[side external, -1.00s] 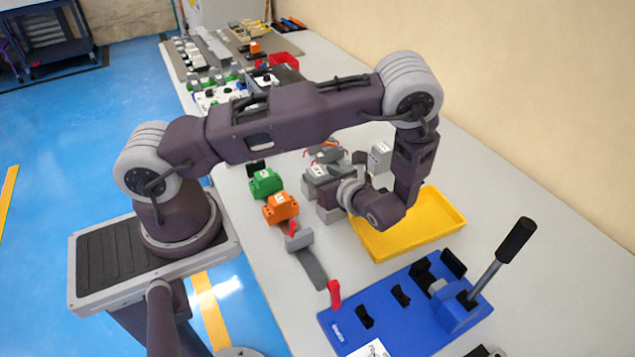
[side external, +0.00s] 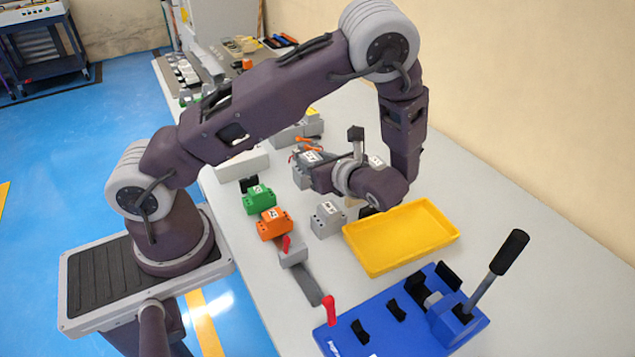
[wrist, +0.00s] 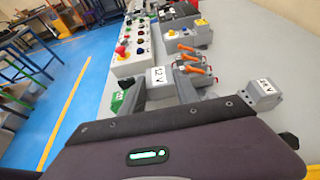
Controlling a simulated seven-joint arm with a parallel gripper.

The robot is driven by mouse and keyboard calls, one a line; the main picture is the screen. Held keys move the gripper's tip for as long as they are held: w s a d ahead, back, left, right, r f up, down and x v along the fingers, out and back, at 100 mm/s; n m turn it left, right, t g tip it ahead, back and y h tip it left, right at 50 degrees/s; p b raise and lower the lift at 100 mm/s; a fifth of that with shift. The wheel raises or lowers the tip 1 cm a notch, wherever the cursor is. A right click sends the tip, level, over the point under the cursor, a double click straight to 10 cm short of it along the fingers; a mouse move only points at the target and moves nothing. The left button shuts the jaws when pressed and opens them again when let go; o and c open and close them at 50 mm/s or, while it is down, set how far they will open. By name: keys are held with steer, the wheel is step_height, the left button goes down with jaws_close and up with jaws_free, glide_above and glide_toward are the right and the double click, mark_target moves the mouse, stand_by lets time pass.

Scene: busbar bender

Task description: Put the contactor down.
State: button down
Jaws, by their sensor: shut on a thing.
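My gripper (side external: 314,176) is shut on a grey block, which I take to be the contactor (side external: 300,179). In the wrist view the contactor (wrist: 160,91) sits between the two dark fingers (wrist: 158,96) and carries a white label reading 12 V. In the side view the fingers and wrist hide part of it. It is behind a standing grey labelled block (side external: 327,220) and left of the yellow tray (side external: 405,240). I cannot tell for sure whether its underside touches the table.
A green block (side external: 259,199) and an orange block (side external: 271,224) stand at the table's left edge. A blue bender (side external: 400,325) with a long lever is in front. Grey parts with orange levers (wrist: 192,65) and a 24 V block (wrist: 263,95) are close by. The right table side is clear.

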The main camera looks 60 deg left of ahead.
steer(key=shift+d+r, duration=0.1)
steer(key=shift+r, duration=0.6)
steer(key=m+t+h, duration=0.2)
steer(key=m+t, duration=0.4)
glide_above(377, 256)
step_height(377, 256, down, 9)
steer(key=shift+f, duration=0.2)
steer(key=c, duration=0.9)
jaws_free()
steer(key=shift+f, duration=0.15)
